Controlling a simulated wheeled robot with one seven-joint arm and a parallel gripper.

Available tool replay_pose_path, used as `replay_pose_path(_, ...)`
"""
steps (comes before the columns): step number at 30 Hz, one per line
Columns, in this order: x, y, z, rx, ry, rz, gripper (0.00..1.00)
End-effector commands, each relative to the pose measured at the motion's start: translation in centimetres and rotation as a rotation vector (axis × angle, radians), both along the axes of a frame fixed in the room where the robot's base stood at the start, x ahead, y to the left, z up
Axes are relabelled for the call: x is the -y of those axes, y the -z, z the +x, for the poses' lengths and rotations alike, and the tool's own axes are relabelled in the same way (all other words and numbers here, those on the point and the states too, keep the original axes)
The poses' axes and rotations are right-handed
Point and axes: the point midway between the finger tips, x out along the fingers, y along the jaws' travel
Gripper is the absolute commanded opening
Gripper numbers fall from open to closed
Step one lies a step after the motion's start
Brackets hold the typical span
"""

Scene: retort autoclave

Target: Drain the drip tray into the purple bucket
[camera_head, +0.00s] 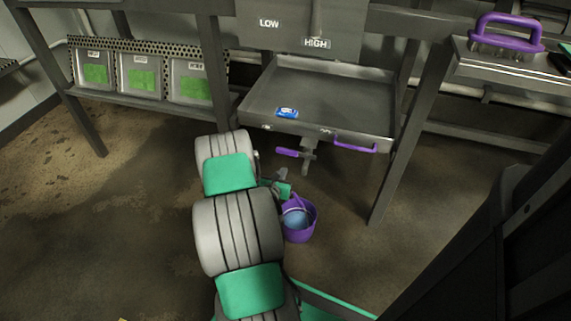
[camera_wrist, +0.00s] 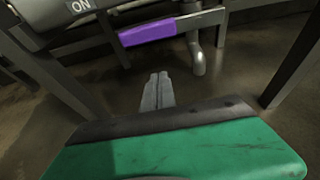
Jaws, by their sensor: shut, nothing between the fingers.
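The grey metal drip tray (camera_head: 350,99) sits under the bench with a small blue item (camera_head: 287,113) in it. Below its front edge, a purple lever (camera_head: 288,152) sits beside the drain spout (camera_head: 308,160). In the wrist view, the purple lever (camera_wrist: 160,32) lies beyond my fingertips, with the bent drain spout (camera_wrist: 198,55) to its right. My gripper (camera_wrist: 158,78) is shut and empty, apart from the lever. The purple bucket (camera_head: 300,232) stands upright on the floor near the spout; its inside looks bluish. I cannot tell whether it is directly under the spout.
A purple handle (camera_head: 355,145) is on the tray's front. Table legs (camera_head: 412,130) flank the tray. Bins with green labels (camera_head: 140,77) stand on the left shelf. A purple-handled item (camera_head: 505,32) lies on the right surface. An "ON" label (camera_wrist: 80,6) shows left of the lever.

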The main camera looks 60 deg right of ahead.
Motion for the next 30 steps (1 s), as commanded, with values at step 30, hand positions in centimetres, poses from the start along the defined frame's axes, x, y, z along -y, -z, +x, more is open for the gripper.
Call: replay_pose_path(30, 3.9, -2.9, 0.8, 0.02, 0.005, 0.003, 0.0)
